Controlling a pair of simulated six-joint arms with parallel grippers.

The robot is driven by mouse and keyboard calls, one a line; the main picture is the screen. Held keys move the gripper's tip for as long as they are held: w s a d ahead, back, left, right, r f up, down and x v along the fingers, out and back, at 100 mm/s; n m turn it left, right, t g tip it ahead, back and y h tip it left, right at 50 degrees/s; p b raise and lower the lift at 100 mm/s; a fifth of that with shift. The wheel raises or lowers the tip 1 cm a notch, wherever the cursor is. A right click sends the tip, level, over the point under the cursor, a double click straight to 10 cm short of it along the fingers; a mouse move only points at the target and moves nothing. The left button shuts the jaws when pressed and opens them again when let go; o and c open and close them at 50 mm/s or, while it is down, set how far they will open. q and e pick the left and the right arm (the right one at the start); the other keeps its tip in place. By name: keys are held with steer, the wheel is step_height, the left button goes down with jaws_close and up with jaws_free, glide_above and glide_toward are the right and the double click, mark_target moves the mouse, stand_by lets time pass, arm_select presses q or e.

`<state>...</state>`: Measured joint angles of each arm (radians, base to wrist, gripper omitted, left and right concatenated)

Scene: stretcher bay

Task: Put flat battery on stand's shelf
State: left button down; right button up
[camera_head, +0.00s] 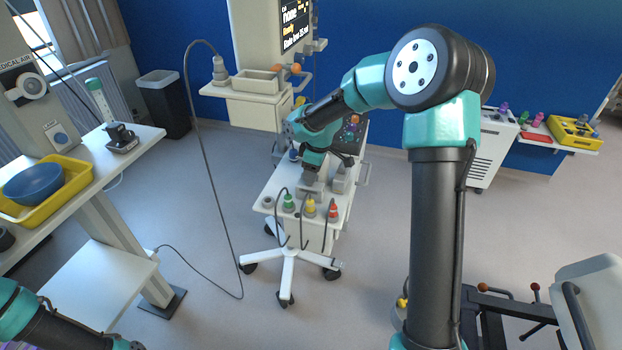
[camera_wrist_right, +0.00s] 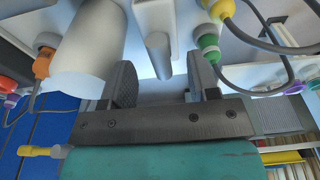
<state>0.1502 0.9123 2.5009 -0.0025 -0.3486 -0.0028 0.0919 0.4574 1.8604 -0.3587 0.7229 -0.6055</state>
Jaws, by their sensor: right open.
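The stand (camera_head: 289,262) is a white wheeled cart with a flat top shelf (camera_head: 268,188). My right gripper (camera_head: 311,181) points down over this shelf. In the right wrist view its two fingers (camera_wrist_right: 163,90) are open and apart. A grey post-like handle (camera_wrist_right: 158,55) on a pale block lies beyond and between the fingertips. Pale grey blocks, perhaps batteries, stand on the shelf: one under the gripper (camera_head: 309,192) and one to its right (camera_head: 343,178). I cannot tell which is the flat battery. My left arm enters at the lower left; its jaws are not visible.
Green, yellow and red plugs (camera_head: 311,207) with cables line the shelf's front. A screen unit (camera_head: 352,130) stands behind. A desk (camera_head: 120,165) at left holds a yellow tray (camera_head: 80,178) with a blue bowl (camera_head: 34,184). A hanging cable loops across the floor left of the stand.

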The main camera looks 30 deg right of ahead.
steer(key=r, duration=0.7)
steer(key=shift+s+d+r, duration=0.3)
steer(key=shift+s+d, duration=0.05)
steer(key=shift+s, duration=0.05)
steer(key=shift+d+f, duration=0.1)
